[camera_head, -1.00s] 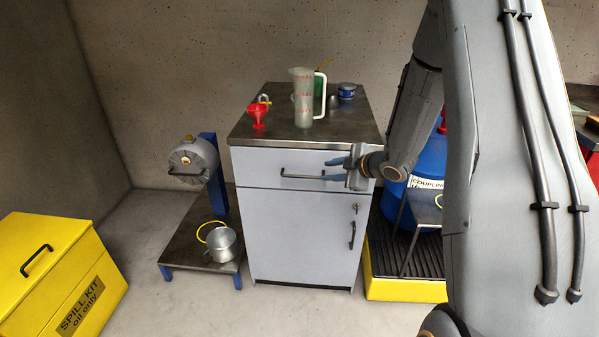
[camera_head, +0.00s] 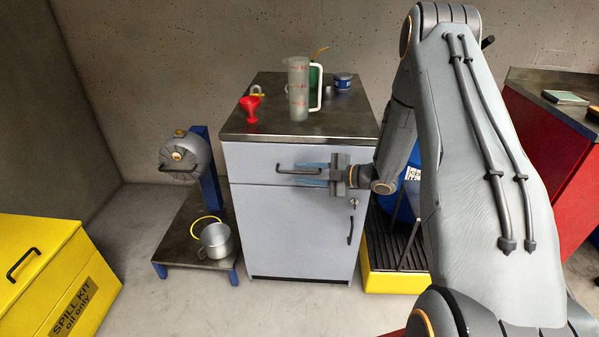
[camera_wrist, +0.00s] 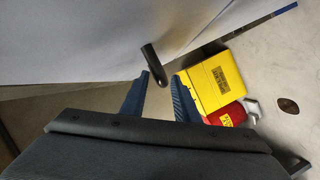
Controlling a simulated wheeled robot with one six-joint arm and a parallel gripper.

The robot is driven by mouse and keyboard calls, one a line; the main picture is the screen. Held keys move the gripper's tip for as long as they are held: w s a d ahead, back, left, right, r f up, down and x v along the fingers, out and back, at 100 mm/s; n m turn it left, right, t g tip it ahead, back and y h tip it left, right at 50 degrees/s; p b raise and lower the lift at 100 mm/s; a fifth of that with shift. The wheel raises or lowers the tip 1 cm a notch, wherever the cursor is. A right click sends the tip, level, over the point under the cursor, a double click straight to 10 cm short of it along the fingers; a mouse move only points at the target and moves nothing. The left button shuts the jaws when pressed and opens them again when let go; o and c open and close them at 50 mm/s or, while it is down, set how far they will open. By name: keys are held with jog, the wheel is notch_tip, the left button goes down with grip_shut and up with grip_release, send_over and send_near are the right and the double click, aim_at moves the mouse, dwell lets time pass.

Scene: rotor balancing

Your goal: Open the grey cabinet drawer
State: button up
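The grey cabinet (camera_head: 290,230) stands against the back wall, with its drawer (camera_head: 250,155) at the top looking shut. The drawer's dark bar handle (camera_head: 286,170) runs sideways across its front. My gripper (camera_head: 300,174) is in front of the drawer, pointing left, with its blue fingers at the right part of the handle. In the wrist view the fingers (camera_wrist: 161,82) are apart, and the dark handle (camera_wrist: 153,60) shows at the gap between their tips. I cannot tell whether a finger touches it. The right end of the handle is partly hidden by my gripper.
A measuring jug (camera_head: 298,90), red funnel (camera_head: 250,106) and blue tin (camera_head: 343,81) stand on the cabinet top. A low stand with a metal pot (camera_head: 215,241) is at left, a yellow spill-kit box (camera_head: 40,270) front left. A yellow-edged tray (camera_head: 395,282) is at right.

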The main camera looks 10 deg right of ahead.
jog(key=shift+x, duration=0.85)
jog(key=shift+c, duration=0.4)
grip_shut()
